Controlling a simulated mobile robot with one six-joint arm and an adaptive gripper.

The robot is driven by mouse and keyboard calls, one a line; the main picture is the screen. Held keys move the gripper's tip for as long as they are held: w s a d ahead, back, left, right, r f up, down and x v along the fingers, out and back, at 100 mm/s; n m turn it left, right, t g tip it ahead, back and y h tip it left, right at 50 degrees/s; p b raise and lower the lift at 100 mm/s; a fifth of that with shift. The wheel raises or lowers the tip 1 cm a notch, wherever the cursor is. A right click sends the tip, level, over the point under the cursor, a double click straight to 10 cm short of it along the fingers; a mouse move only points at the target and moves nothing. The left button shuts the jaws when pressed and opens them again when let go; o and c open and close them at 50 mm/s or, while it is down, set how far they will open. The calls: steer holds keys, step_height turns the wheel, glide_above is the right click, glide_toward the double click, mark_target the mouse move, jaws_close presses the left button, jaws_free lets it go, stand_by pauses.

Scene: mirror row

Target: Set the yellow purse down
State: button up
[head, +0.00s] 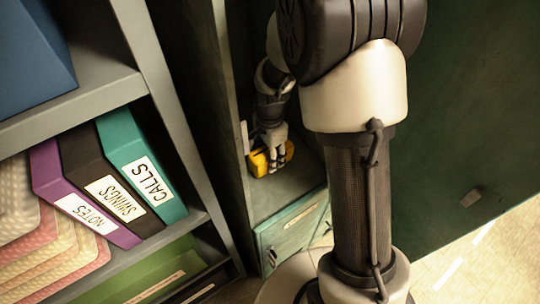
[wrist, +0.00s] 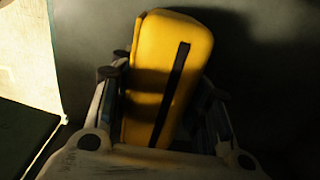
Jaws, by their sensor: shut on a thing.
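The yellow purse (wrist: 168,62) fills the middle of the wrist view, with a dark strap or band running down its front. My gripper (wrist: 165,105) has its fingers on both sides of the purse and is shut on it. In the head view the purse (head: 262,162) shows low inside an open green locker, at its shelf or floor. My gripper (head: 272,148) reaches down over it and hides part of it. I cannot tell whether the purse touches the surface below.
Locker walls close in around my gripper, and a labelled green drawer front (head: 292,232) is below. An open green door (head: 460,120) stands at the right. At the left, a grey shelf (head: 100,85) holds binders, including a teal one (head: 140,165).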

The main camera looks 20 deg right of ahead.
steer(key=shift+f, duration=0.15)
steer(key=o, duration=1.2)
steer(key=shift+c, duration=0.2)
step_height(320, 180, up, 12)
steer(key=p, duration=0.3)
steer(key=shift+r+p, duration=0.2)
steer(key=shift+p, duration=0.15)
steer(key=s+r+n+t, duration=0.2)
steer(key=s+r+n, duration=0.4)
steer(key=s+r, duration=0.4)
steer(key=s+r+n+t, duration=0.2)
steer(key=s+r+n, duration=0.2)
steer(key=s+n, duration=0.4)
steer(key=shift+s+t, duration=0.3)
steer(key=shift+s, duration=1.5)
